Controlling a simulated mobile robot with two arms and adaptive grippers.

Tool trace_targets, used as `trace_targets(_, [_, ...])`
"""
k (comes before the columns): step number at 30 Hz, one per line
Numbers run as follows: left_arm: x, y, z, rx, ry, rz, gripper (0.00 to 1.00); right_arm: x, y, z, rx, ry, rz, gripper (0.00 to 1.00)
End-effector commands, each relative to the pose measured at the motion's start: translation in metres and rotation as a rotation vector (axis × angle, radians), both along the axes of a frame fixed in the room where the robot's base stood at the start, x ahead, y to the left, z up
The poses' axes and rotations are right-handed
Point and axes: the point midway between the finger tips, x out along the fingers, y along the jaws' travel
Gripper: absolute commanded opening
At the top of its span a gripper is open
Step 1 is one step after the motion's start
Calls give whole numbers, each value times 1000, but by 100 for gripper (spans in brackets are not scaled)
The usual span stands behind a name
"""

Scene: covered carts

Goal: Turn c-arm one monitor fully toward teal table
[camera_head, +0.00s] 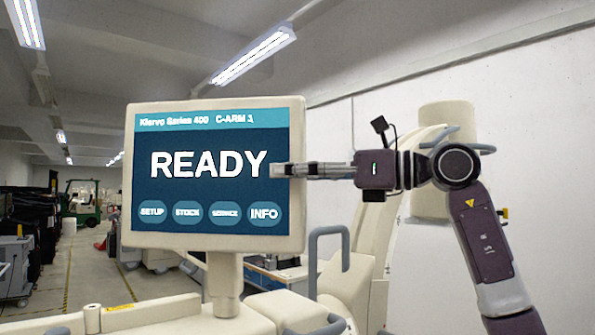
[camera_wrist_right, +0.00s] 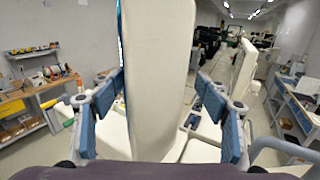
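The c-arm one monitor (camera_head: 215,118) stands upright on a cream post in the head view, its lit READY screen labelled C-ARM 1 facing me. My right gripper (camera_head: 278,170) is at its right edge, about mid-height. In the right wrist view the monitor's pale edge (camera_wrist_right: 157,75) stands between the two blue-padded fingers of my right gripper (camera_wrist_right: 160,95). The fingers are spread on either side of it, with gaps near their bases; contact at the tips cannot be told. My left gripper is not in view. I cannot identify the teal table.
The cream c-arm cart has a grey-blue handle (camera_head: 330,236) right of the monitor. A white wall closes the right side. A green forklift (camera_head: 82,203) stands far back left beside an aisle. The wrist view shows a workbench (camera_wrist_right: 35,92) at left and another bench (camera_wrist_right: 300,108) at right.

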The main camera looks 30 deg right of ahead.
Motion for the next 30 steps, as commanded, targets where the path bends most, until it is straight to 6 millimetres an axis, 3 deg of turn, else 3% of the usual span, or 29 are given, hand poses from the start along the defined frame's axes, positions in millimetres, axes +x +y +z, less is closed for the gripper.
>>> trace_targets(14, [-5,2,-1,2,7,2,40,-2,-4,-2,-3,4,-5,64])
trace_targets(30, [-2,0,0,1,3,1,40,-84,-63,0,-2,0,-3,64])
